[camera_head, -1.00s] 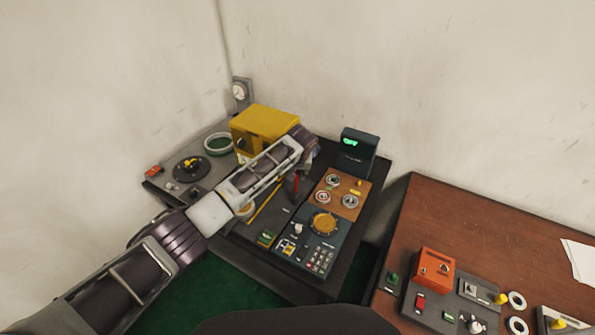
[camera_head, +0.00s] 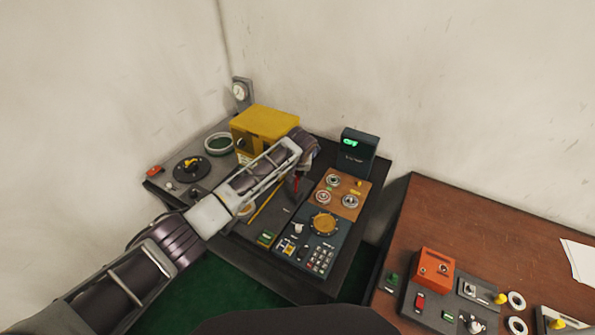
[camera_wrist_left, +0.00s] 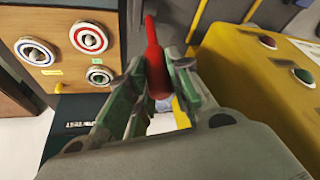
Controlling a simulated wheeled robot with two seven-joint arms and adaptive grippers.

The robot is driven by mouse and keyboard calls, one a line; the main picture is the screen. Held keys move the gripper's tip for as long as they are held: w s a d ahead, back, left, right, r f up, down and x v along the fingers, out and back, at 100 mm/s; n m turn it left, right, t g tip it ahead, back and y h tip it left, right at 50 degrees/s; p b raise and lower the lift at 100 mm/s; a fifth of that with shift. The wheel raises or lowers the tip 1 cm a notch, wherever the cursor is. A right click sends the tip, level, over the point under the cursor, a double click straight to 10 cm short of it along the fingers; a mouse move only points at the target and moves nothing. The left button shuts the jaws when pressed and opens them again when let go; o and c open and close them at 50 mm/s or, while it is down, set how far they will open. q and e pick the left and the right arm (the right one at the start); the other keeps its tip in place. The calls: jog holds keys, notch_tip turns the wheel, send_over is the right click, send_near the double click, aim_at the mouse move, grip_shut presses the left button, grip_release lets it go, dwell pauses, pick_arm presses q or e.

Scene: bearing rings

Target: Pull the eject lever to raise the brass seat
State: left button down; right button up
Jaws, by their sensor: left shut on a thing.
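The red eject lever (camera_head: 297,184) stands upright between the yellow box and the tan gauge panel. It shows more clearly in the left wrist view (camera_wrist_left: 155,58), between the green-grey fingers of my left gripper (camera_wrist_left: 157,78). In the head view the left gripper (camera_head: 294,187) reaches down to the lever from the left and is shut on it. A round brass-coloured disc (camera_head: 323,223) lies on the dark keypad panel. I cannot tell which is the brass seat. My right gripper is not in view.
The yellow box (camera_head: 264,124) stands just behind my left wrist. The tan gauge panel (camera_head: 338,188) and a dark display (camera_head: 358,153) with green digits are to the right. A brown table (camera_head: 460,220) holds an orange box (camera_head: 434,270) and white rings (camera_head: 516,300).

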pick_arm(q)
jog(key=shift+s, duration=0.15)
jog(key=shift+s+a+t+h+p, duration=0.45)
jog(key=shift+s+t+p, duration=0.15)
jog(key=shift+p, duration=0.35)
jog(key=s+a+t, duration=0.1)
jog(key=s+a+t+h+b, duration=0.1)
jog(key=s+t, duration=0.1)
jog(key=s+a+f+n+t+h, duration=0.1)
jog(key=shift+s+t+b, duration=0.2)
jog(key=shift+t+b, duration=0.1)
jog(key=shift+b, duration=0.05)
jog(key=shift+h, duration=0.25)
jog(key=c, duration=1.6)
grip_release()
jog(key=shift+o, duration=0.2)
